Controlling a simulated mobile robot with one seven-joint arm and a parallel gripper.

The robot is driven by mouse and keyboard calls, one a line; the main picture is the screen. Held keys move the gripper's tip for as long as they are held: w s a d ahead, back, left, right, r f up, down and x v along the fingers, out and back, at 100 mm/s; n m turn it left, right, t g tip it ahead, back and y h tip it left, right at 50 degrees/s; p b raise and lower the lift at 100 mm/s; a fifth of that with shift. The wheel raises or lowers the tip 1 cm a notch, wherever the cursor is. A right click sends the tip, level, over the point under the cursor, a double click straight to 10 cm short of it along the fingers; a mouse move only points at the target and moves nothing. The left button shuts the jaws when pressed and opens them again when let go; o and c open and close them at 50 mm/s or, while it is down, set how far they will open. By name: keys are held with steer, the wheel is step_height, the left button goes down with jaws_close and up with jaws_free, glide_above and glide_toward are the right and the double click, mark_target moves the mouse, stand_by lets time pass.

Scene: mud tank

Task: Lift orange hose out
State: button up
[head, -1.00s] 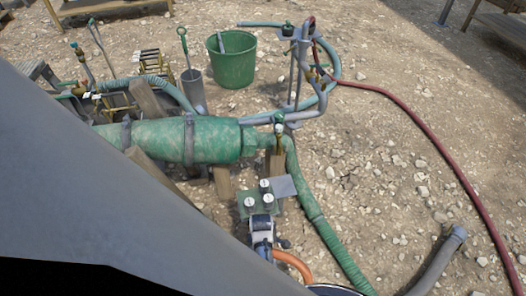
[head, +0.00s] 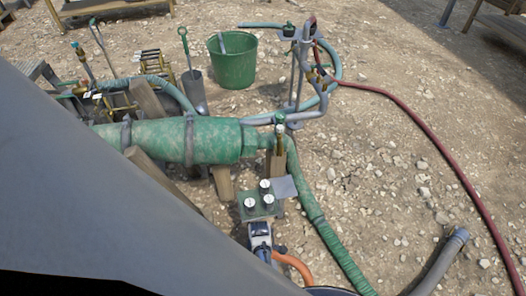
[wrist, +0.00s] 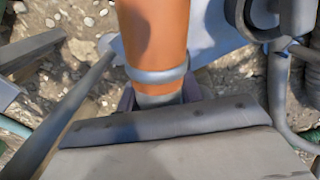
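The orange hose (head: 294,265) curves out at the bottom of the head view, beside a white and black part (head: 260,236). In the wrist view the orange hose (wrist: 153,32) fills the upper middle, close to the camera. A grey ring (wrist: 157,76) goes around it, with a grey end piece below. Dark fingers of my gripper (wrist: 160,98) flank this end piece on both sides, with no clear gap. My gripper looks shut on the hose end. The fingertips are partly hidden by the hose. My gripper is not clearly visible in the head view.
A green cylinder (head: 170,142) lies left of a gauge block (head: 262,202). A green ribbed hose (head: 335,245) and a grey hose (head: 440,262) lie on stony ground. A red hose (head: 440,148) runs down the right. A green bucket (head: 232,62) stands behind.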

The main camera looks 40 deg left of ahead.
jaws_close()
step_height(320, 180, up, 20)
steer(key=p, duration=0.2)
stand_by(0.6)
